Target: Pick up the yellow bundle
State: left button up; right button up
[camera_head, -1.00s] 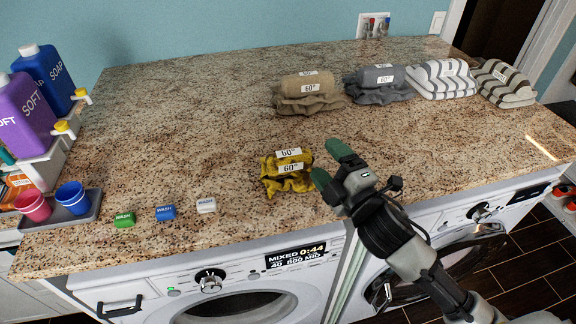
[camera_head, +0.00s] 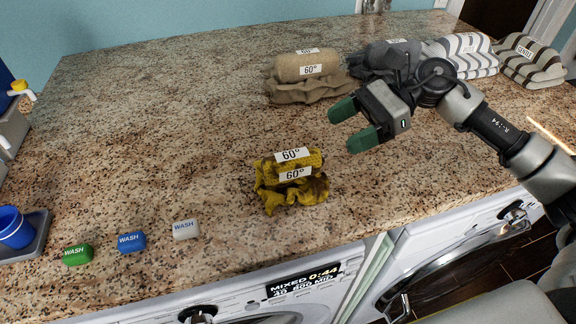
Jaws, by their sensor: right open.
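The yellow bundle (camera_head: 290,190) is a crumpled dark-yellow cloth with two white "60°" labels. It sits on the granite counter (camera_head: 180,130) near the front edge, above the washer's display. My right gripper (camera_head: 351,127) comes in from the right with green fingertips. Its jaws are open and empty, pointing left. It is above the counter, up and to the right of the yellow bundle in the picture, and apart from it. My left gripper is not in view.
Behind stand a tan bundle (camera_head: 305,88), a grey bundle (camera_head: 380,66) partly behind my arm, and striped bundles (camera_head: 466,57). Green (camera_head: 77,254), blue (camera_head: 131,242) and white (camera_head: 185,230) WASH blocks lie left of the yellow bundle. A blue cup (camera_head: 15,228) stands far left.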

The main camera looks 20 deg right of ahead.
aim_at(305, 151)
jog(key=a, duration=0.1)
jog(key=s+a+p, duration=0.1)
jog(key=a, duration=0.2)
jog(key=shift+s+f, duration=0.15)
jog(key=shift+f, duration=0.2)
jog(key=shift+a+f+p, duration=0.15)
jog(key=shift+a+p, duration=0.05)
jog(key=shift+p, duration=0.1)
jog(key=shift+w+a+f+p, duration=0.1)
jog(key=shift+w+a+p, duration=0.15)
jog(key=shift+p, duration=0.1)
jog(key=p+x, duration=0.3)
jog(key=x, duration=0.1)
jog(key=shift+s, duration=0.1)
jog(key=shift+a+f, duration=0.2)
jog(key=shift+a, duration=0.1)
jog(key=shift+d, duration=0.1)
jog(key=shift+c, duration=0.4)
jog(key=c, duration=1.2)
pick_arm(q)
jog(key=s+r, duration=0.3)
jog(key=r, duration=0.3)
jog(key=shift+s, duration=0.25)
pick_arm(e)
jog(key=shift+o, duration=0.2)
